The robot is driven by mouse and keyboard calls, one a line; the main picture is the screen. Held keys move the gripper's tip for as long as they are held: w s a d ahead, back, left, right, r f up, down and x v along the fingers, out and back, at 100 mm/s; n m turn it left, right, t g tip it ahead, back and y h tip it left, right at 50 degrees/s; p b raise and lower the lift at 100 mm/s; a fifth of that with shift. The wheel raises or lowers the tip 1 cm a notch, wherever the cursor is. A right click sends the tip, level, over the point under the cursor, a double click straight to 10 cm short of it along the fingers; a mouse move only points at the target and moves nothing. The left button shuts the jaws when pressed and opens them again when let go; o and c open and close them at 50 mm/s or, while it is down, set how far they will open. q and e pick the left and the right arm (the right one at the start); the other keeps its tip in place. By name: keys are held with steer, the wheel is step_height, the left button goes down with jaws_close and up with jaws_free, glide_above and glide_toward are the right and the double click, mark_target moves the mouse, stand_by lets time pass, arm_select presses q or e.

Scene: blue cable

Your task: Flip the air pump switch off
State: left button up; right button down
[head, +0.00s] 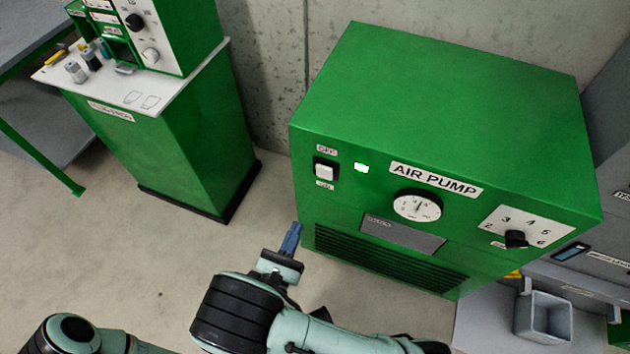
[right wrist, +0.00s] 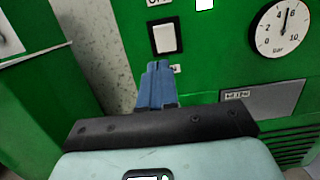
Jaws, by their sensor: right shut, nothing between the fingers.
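The air pump (head: 440,110) is a green box at the right in the head view. Its white rocker switch (head: 325,171) is on the upper left of the front face, between two small labels, and it also shows in the right wrist view (right wrist: 165,38). A lit white-green lamp (head: 361,168) is to the right of the switch. My right gripper (head: 292,235) is shut and empty, its blue fingers below and left of the switch, apart from it in the head view. In the right wrist view the fingertips appear just below the switch. My left gripper is not in view.
A round gauge (head: 417,205), a vent grille and a numbered dial (head: 515,240) are on the pump's face. Another green cabinet (head: 170,140) with a white top stands at the left. A grey bin (head: 543,318) is at the lower right. Bare floor lies between the cabinets.

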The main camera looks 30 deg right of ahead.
mark_target(321, 170)
steer(key=x, duration=1.4)
steer(key=shift+d+b, duration=0.15)
steer(key=shift+b, duration=0.2)
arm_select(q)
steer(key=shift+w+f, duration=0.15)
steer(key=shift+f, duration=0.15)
arm_select(e)
steer(key=p, duration=0.2)
steer(key=r+g+y+p, duration=0.1)
steer(key=p, duration=0.2)
steer(key=shift+w+d+r+g+p, duration=0.2)
steer(key=shift+d+r+g+p, duration=0.1)
steer(key=shift+d+p, duration=0.05)
steer(key=shift+f+b, duration=0.3)
steer(key=shift+b, duration=0.05)
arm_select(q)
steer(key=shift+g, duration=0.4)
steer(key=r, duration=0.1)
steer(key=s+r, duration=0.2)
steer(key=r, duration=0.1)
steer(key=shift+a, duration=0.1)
arm_select(e)
steer(key=shift+a, duration=0.1)
